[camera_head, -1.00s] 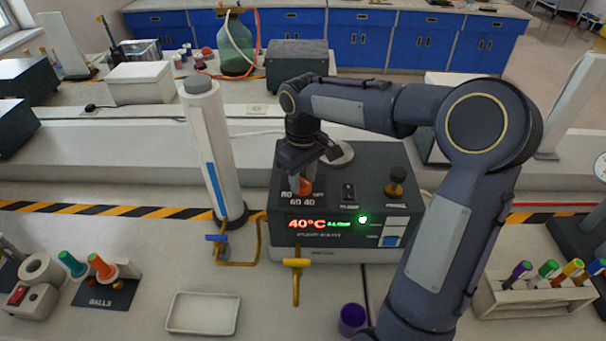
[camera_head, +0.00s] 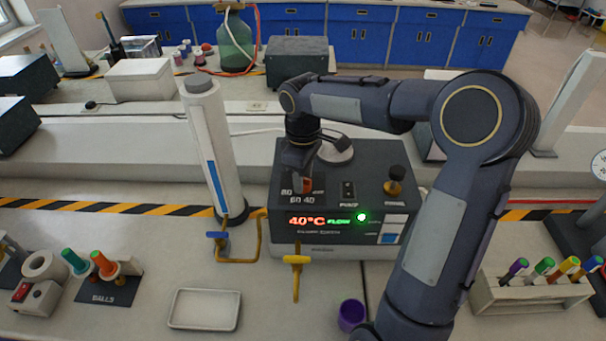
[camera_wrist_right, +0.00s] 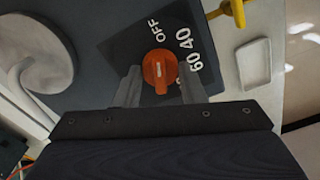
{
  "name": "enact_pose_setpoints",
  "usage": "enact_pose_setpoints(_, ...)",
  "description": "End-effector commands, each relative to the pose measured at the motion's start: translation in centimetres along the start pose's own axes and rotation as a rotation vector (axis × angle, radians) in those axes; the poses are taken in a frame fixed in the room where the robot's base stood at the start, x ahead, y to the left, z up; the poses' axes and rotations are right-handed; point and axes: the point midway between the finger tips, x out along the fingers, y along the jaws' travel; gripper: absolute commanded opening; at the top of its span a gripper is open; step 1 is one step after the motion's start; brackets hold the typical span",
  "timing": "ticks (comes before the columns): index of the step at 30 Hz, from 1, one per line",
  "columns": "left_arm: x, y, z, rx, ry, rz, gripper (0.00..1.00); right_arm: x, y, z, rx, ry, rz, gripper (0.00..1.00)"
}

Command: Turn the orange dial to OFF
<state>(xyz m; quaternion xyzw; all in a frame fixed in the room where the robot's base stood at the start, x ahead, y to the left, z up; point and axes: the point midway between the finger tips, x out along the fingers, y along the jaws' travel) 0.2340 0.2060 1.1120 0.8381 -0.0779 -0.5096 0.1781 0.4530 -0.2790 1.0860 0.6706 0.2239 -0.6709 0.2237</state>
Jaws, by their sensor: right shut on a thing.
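The orange dial (camera_wrist_right: 160,70) is on the dark top panel of the pump bath (camera_head: 350,205), with OFF, 40, 60 and 80 printed around it. In the wrist view my right gripper (camera_wrist_right: 160,84) has one finger on each side of the dial and is shut on it. A pale mark on the dial runs roughly up and down there; I cannot tell exactly which label it meets. In the head view the right gripper (camera_head: 301,181) hides most of the dial. The display (camera_head: 325,220) reads 40°C beside a green light. My left gripper is not in view.
A black knob (camera_head: 395,181) and a small switch (camera_head: 348,190) share the panel. A white column (camera_head: 212,150) and yellow taps (camera_head: 296,262) stand close by. A white tray (camera_head: 204,309), a purple cup (camera_head: 351,315) and a tube rack (camera_head: 530,292) are in front.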

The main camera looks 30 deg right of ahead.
Motion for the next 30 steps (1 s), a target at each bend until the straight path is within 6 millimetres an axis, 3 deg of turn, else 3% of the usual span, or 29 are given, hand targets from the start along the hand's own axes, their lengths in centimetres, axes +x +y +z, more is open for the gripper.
enact_pose_setpoints(4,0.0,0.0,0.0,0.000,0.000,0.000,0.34,-0.2,0.1,-0.1,-0.001,0.005,0.004,0.13)
enact_pose_setpoints(5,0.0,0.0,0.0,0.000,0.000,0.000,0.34,-0.2,0.1,-0.1,-0.001,0.005,0.004,0.39)
enact_pose_setpoints(9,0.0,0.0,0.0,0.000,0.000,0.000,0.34,-0.1,0.1,-0.1,0.000,0.003,0.003,0.57)
enact_pose_setpoints(20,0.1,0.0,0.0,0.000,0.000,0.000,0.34,-0.5,0.1,-0.1,0.001,0.003,0.003,0.58)
enact_pose_setpoints(30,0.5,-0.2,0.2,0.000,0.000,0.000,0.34,-6.0,0.1,-0.1,0.000,0.006,0.005,0.58)
